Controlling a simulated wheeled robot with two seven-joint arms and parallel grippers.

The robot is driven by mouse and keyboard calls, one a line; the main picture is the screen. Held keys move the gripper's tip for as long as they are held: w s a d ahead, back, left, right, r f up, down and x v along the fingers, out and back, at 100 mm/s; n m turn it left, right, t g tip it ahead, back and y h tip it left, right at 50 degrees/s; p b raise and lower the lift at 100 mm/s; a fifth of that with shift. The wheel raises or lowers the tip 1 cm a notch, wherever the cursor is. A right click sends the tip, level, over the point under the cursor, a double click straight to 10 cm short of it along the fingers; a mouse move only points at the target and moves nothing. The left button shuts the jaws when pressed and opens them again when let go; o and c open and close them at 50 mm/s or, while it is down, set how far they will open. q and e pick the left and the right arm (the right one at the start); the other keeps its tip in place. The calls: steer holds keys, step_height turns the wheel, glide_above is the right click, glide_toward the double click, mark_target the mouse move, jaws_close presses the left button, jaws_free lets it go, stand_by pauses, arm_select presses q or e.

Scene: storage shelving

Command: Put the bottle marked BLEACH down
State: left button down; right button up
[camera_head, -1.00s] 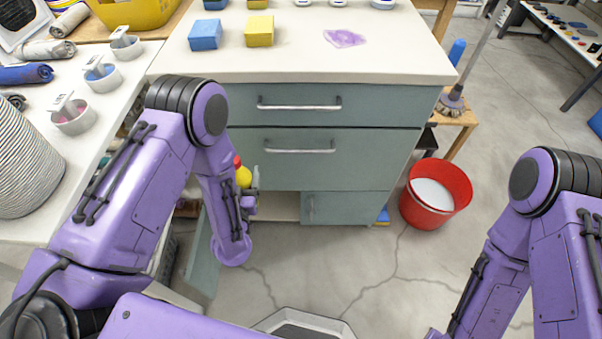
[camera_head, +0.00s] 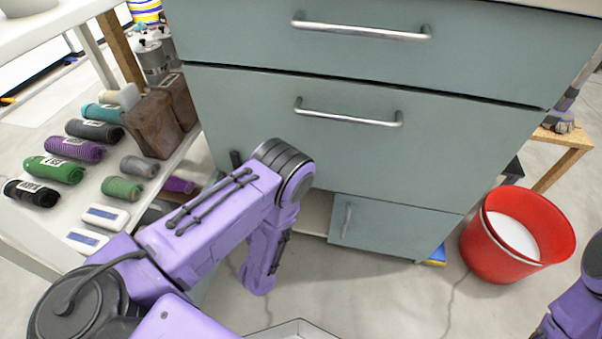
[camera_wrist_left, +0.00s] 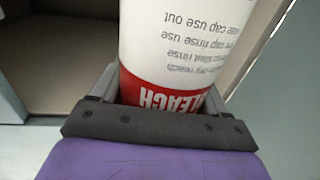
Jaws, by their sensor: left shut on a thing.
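The bottle marked BLEACH (camera_wrist_left: 185,45) is white with a red band and fills the upper middle of the left wrist view. Its printing appears upside down there. My left gripper (camera_wrist_left: 160,92) is shut around it, with a finger on each side. In the head view the left arm (camera_head: 225,205) reaches down in front of the grey-green cabinet (camera_head: 250,110). The left gripper and the bottle are hidden there behind the arm. Only part of my right arm (camera_head: 580,305) shows at the lower right edge, and its gripper is out of view.
A low opening (camera_head: 316,213) in the cabinet shows beside a small closed front (camera_head: 385,228). The left wrist view shows a shadowed recess (camera_wrist_left: 60,60) left of the bottle. A red bucket (camera_head: 495,265) stands on the floor at right. Rolled cloths (camera_head: 75,150) lie on a left shelf.

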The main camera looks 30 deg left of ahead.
steer(key=s+f+n+g+y+b, duration=0.1)
steer(key=s+f+n+g+b, duration=0.1)
steer(key=s+n+g+b, duration=0.15)
steer(key=w+d+f+b, duration=0.1)
steer(key=w+d+f+t+h+b, duration=0.1)
steer(key=d+f, duration=0.1)
steer(key=w+d+f+t+b, duration=0.1)
steer(key=f+b, duration=0.1)
steer(key=shift+d+f, duration=0.15)
steer(key=shift+f, duration=0.05)
steer(key=w+d+f+t+b, duration=0.1)
steer(key=w+d+f+t+h+b, duration=0.1)
steer(key=w, duration=0.1)
steer(key=shift+d+f, duration=0.1)
steer(key=shift+d, duration=0.1)
arm_select(q)
steer(key=f+x, duration=0.3)
steer(key=x, duration=1.4)
steer(key=shift+f, duration=0.2)
arm_select(e)
steer(key=shift+w+d+t, duration=0.1)
steer(key=shift+w+t, duration=0.1)
steer(key=shift+t, duration=0.05)
